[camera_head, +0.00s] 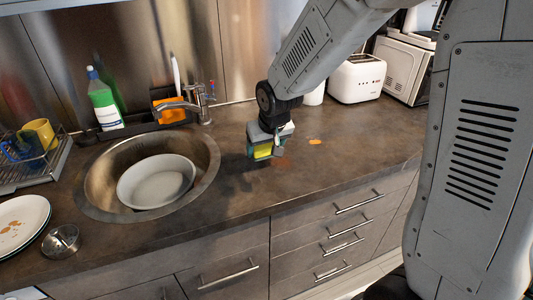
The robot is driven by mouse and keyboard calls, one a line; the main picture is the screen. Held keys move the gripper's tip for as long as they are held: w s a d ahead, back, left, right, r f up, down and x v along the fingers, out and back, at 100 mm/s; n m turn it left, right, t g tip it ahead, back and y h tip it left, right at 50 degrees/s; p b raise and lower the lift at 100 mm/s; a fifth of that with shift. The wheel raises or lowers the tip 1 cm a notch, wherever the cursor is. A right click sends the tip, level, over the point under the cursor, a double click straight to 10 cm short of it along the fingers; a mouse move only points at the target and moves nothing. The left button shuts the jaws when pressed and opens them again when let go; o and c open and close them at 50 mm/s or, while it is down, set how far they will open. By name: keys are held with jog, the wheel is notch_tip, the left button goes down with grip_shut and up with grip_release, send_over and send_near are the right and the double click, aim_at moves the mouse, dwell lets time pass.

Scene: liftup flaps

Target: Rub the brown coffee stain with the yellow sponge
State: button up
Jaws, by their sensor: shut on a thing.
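My gripper (273,140) is low over the counter to the right of the sink. It is shut on the yellow sponge (263,152), which shows between the fingers. The sponge is at or just above the counter top; I cannot tell whether it touches. A faint reddish-brown stain (282,162) lies on the counter close to the right of the sponge, partly hidden by my gripper. A brighter orange spot (315,141) lies farther right on the counter.
A round sink (90,192) with a grey bowl (157,182) is to the left, with a tap (203,103) behind it. A green bottle (104,104) and an orange item (170,109) stand at the back. A toaster (357,79) is at the back right. The counter front right is clear.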

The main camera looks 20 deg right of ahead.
jog(key=shift+r, duration=1.35)
